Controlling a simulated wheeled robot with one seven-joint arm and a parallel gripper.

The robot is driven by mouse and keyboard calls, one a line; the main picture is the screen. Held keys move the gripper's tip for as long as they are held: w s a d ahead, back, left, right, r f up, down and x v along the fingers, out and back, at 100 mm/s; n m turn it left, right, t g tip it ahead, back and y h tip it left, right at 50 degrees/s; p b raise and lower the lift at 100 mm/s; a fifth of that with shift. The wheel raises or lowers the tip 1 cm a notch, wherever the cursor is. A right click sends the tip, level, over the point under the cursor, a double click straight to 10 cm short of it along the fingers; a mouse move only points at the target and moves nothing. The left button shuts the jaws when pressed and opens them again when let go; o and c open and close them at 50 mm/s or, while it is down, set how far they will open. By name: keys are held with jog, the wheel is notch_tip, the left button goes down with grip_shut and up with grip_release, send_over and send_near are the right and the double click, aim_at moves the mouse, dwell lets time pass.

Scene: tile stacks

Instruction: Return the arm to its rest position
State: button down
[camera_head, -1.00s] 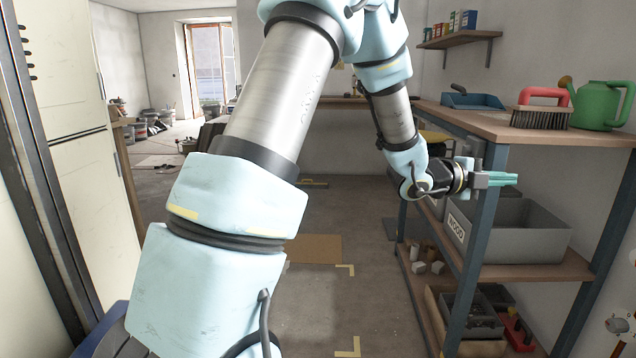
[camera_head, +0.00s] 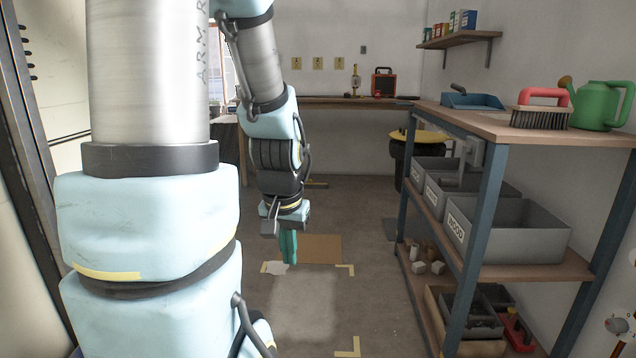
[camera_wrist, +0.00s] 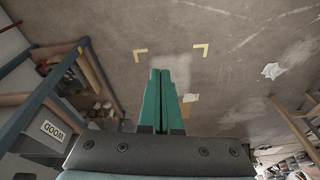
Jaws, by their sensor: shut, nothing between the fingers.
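My gripper (camera_head: 288,247) hangs below my bent arm in the head view, left of the shelf unit, with its fingers pointing down over the floor. In the wrist view the two green fingers (camera_wrist: 160,98) lie side by side with only a thin line between them. They are shut and hold nothing. My large upper arm links fill the left part of the head view and hide what lies behind them.
A shelf unit (camera_head: 493,180) stands at the right, with grey bins (camera_head: 520,235), a brush (camera_head: 540,117), a green watering can (camera_head: 600,105) and a blue dustpan (camera_head: 472,100). A brown panel (camera_head: 322,249) lies on the floor among yellow corner marks.

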notch_tip(320, 180, up, 26)
jog(key=s+a+n+g+p, duration=0.1)
jog(key=s+p, duration=0.2)
jog(key=p, duration=2.3)
jog(key=shift+n, duration=0.3)
jog(key=shift+r, duration=0.1)
